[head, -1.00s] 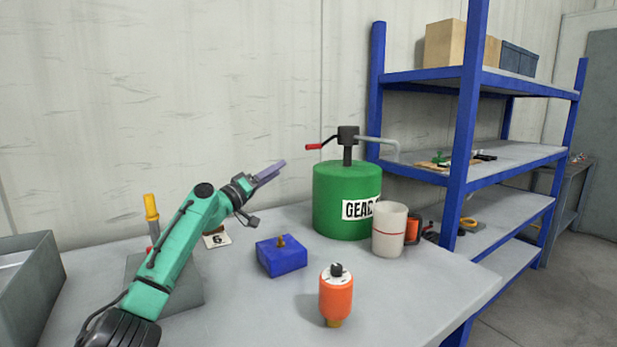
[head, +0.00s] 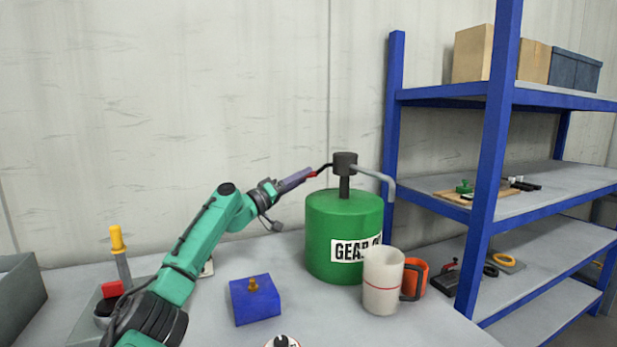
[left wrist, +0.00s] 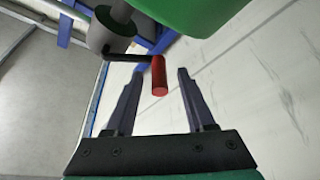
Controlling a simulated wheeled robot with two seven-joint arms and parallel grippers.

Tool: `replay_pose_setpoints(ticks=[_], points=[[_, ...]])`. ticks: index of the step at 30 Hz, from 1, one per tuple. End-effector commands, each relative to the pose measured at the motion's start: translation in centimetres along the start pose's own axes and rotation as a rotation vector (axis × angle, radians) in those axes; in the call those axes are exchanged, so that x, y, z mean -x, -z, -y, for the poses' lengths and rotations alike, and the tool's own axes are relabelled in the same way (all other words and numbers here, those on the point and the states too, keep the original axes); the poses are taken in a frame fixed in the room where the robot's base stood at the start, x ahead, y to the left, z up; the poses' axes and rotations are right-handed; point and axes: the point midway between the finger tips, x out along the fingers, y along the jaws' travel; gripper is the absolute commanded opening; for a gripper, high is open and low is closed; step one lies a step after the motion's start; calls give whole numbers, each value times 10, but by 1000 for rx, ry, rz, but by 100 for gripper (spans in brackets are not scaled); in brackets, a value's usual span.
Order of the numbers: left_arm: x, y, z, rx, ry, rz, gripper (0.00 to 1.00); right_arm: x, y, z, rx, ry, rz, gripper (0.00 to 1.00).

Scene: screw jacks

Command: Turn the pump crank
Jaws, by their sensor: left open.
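The green gear oil drum (head: 322,245) stands on the bench with a dark pump head (head: 345,163) and a grey spout on top. The pump's black crank arm reaches left and ends in a red handle (head: 311,174). My left gripper (head: 306,175) is at the handle. In the left wrist view the red handle (left wrist: 159,76) lies near the fingertips, between the lines of the two open fingers (left wrist: 158,72). The fingers are apart and not closed on it. My right gripper is not in view.
A white cup (head: 382,285) with a red line and an orange mug (head: 422,275) stand right of the drum. A blue block (head: 255,303) with a brass knob is in front. A blue shelf rack (head: 481,210) stands at right, a grey bin (head: 18,300) at left.

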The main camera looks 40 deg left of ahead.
Motion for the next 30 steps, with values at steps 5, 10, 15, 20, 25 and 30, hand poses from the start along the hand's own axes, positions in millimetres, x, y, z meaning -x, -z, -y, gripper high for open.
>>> replay_pose_setpoints(ticks=[5, 10, 15, 20, 25, 30], points=[[0, 0, 0, 0, 0, 0, 20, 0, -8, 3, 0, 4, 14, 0], [0, 0, 0, 1, 0, 0, 0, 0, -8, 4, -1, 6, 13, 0], [0, -1, 0, 1, -1, 0, 0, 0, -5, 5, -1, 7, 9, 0], [-1, -1, 0, 1, -1, 1, 0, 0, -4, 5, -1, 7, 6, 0], [-1, -1, 0, 1, -1, 1, 0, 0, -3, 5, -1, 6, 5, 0], [-1, -1, 0, 1, -1, 1, 0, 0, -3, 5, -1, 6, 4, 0]])
